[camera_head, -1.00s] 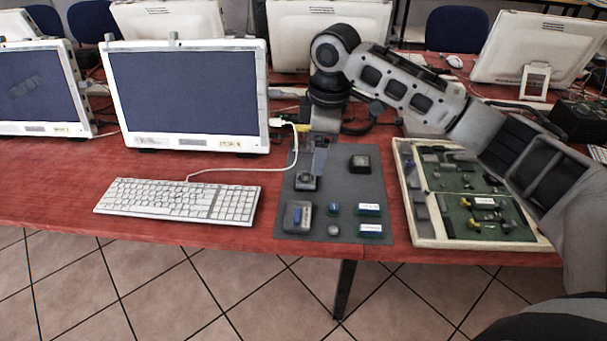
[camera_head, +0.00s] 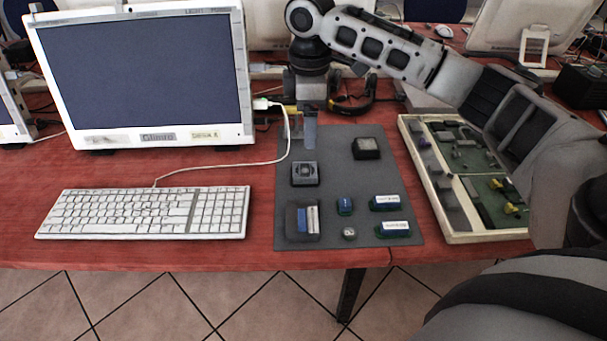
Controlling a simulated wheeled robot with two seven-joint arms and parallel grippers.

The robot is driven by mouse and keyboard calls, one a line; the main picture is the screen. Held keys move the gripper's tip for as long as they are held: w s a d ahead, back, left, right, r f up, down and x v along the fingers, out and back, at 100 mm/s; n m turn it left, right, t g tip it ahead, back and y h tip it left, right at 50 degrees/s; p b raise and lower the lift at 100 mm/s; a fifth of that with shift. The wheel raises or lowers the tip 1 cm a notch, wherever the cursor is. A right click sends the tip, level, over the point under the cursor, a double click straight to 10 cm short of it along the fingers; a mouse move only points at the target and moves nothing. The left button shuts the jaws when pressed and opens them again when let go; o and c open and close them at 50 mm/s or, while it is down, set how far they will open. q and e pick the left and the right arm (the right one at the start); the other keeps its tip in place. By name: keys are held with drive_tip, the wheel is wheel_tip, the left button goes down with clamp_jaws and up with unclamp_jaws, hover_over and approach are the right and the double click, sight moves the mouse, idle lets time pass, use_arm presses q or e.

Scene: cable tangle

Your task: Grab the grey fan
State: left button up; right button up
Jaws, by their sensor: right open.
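The grey fan (camera_head: 305,173) is a small square block with a round centre, lying flat on the left part of a dark grey mat (camera_head: 330,185). My right gripper (camera_head: 303,132) points down just behind the fan, over the back left of the mat. It is open, with nothing visible between its fingers. The fan shows whole in front of the fingers, and they look apart from it. The gripper's exact height above the mat is hard to tell. My left gripper is not in view.
The mat also bears a black block (camera_head: 366,148), a grey-blue module (camera_head: 302,221), and several small blue parts. A white keyboard (camera_head: 145,213) and monitor (camera_head: 140,75) are left. A white cable (camera_head: 225,164) runs near the gripper. A framed circuit board (camera_head: 440,213) lies right.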

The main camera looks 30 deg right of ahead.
hover_over(310, 170)
drive_tip(key=f, duration=0.6)
drive_tip(key=shift+w+f+b, duration=0.1)
drive_tip(key=shift+w+b, duration=0.2)
drive_tip(key=shift+w, duration=0.1)
drive_tip(key=f, duration=0.5)
drive_tip(key=shift+s+b, duration=0.35)
drive_tip(key=shift+s, duration=0.05)
drive_tip(key=c, duration=1.1)
